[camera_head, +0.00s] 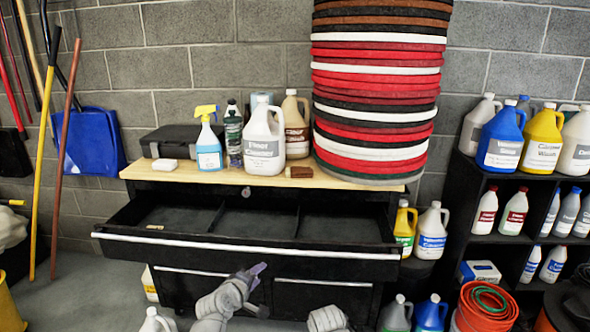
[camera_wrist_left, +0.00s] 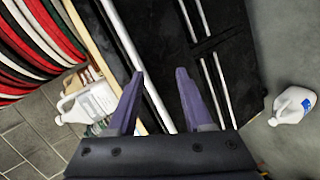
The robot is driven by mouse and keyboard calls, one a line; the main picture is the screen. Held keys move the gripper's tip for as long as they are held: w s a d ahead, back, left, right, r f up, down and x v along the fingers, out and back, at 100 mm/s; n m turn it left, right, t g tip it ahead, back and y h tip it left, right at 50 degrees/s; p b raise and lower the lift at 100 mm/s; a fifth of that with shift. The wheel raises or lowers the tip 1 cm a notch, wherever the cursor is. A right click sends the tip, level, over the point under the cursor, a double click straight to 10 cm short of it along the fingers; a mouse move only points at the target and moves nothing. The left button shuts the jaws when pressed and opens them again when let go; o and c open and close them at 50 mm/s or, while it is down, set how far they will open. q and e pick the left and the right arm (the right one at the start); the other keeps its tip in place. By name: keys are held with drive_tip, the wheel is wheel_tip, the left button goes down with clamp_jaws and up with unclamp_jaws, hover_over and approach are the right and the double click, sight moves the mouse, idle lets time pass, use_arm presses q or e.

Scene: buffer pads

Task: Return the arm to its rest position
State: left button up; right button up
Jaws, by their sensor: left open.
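My left gripper (camera_head: 257,275) is in front of the black drawer cabinet (camera_head: 180,287), below the silver edge of its open top drawer (camera_head: 250,247). In the left wrist view its two purple fingers (camera_wrist_left: 160,98) are apart, with nothing between them. The drawer's silver edge runs behind the fingers in that view. Part of my other arm (camera_head: 328,318) shows at the bottom of the head view; its gripper is not visible.
The wooden top (camera_head: 220,177) carries a spray bottle (camera_head: 208,140), a white jug (camera_head: 263,140) and a tall stack of round pads (camera_head: 375,90). A shelf (camera_head: 470,215) of bottles stands at right. A white jug (camera_head: 158,322) is on the floor near the cabinet.

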use_arm(q)
drive_tip(key=s+d+m+g+p, duration=0.8)
drive_tip(key=s+d+m, duration=0.2)
drive_tip(key=s, duration=0.1)
drive_tip(key=s+a+r+m+g+y+p, duration=0.2)
drive_tip(key=s+r+m+g+y+p, duration=0.1)
drive_tip(key=s, duration=0.8)
drive_tip(key=m+g+y+p, duration=0.1)
drive_tip(key=m+g+p, duration=0.1)
drive_tip(key=m, duration=0.1)
drive_tip(key=shift+y, duration=0.3)
use_arm(e)
wheel_tip(320, 180, up, 16)
drive_tip(key=shift+f, duration=0.15)
use_arm(q)
drive_tip(key=shift+s, duration=0.1)
use_arm(e)
drive_tip(key=shift+a, duration=0.1)
